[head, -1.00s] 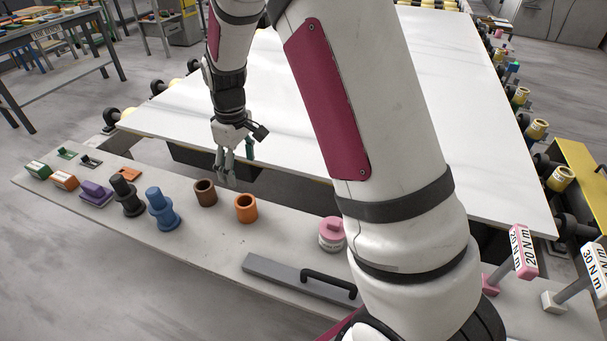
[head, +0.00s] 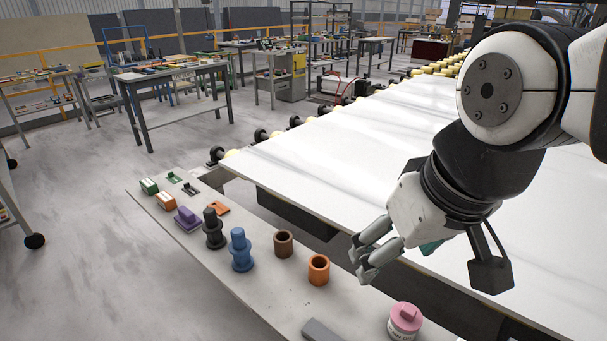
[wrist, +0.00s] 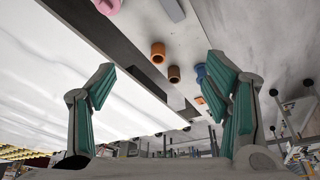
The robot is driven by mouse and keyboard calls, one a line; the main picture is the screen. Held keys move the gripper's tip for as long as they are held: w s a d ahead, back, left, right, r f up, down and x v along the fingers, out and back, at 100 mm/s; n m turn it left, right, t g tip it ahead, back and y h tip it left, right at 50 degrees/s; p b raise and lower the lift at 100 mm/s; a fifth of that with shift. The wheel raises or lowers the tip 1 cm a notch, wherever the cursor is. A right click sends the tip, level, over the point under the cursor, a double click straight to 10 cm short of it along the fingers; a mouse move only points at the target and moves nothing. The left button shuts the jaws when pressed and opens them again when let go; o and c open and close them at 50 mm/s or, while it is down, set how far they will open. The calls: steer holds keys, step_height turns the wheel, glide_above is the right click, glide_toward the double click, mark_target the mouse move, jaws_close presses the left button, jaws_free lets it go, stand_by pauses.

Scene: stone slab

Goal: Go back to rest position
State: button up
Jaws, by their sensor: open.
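My gripper (head: 364,262) is in the head view at the right, above the near edge of the white stone slab and the gap beside the grey bench. Its fingers are apart, with nothing between them. In the wrist view its green-padded fingers (wrist: 166,105) stand wide apart at left and right. My arm comes in from the upper right of the head view, bent at a large joint.
The grey bench (head: 225,277) holds a blue stepped part (head: 240,250), a black one (head: 214,229), a brown ring (head: 284,244), an orange ring (head: 318,270) and a pink-lidded pot (head: 405,320). The white slab (head: 340,150) lies on rollers behind. Open floor (head: 80,240) is at left.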

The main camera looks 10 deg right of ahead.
steer(key=shift+s+f, duration=0.15)
steer(key=shift+s, duration=0.95)
